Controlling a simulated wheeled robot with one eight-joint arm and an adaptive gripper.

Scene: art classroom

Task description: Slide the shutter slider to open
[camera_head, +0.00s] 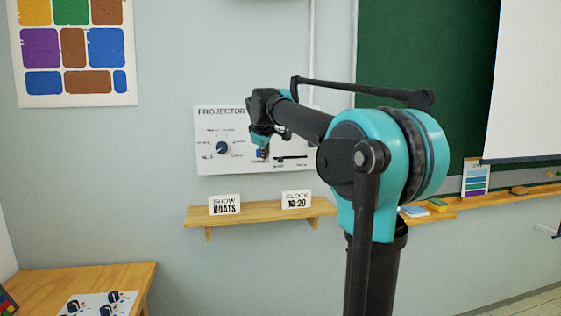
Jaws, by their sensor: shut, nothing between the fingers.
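The white projector panel (208,165) hangs on the wall at the picture's centre-left. A dark horizontal slider slot (292,158) runs along its lower right, with small labels beneath it too small to read surely. My gripper (262,154) is in front of the panel's lower middle, pointing down, near the left end of the slot. It is shut, with nothing seen between the fingers. The slider's knob cannot be made out clearly, and I cannot tell whether the gripper touches it. My arm hides the panel's upper right.
A round blue-and-black dial (222,148) is on the panel's left. Below, a wooden shelf (260,212) holds a "SHOW BOATS" card (224,204) and a "CLOCK" card (297,199). A wooden table (130,275) is at lower left. A green chalkboard (450,60) is at right.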

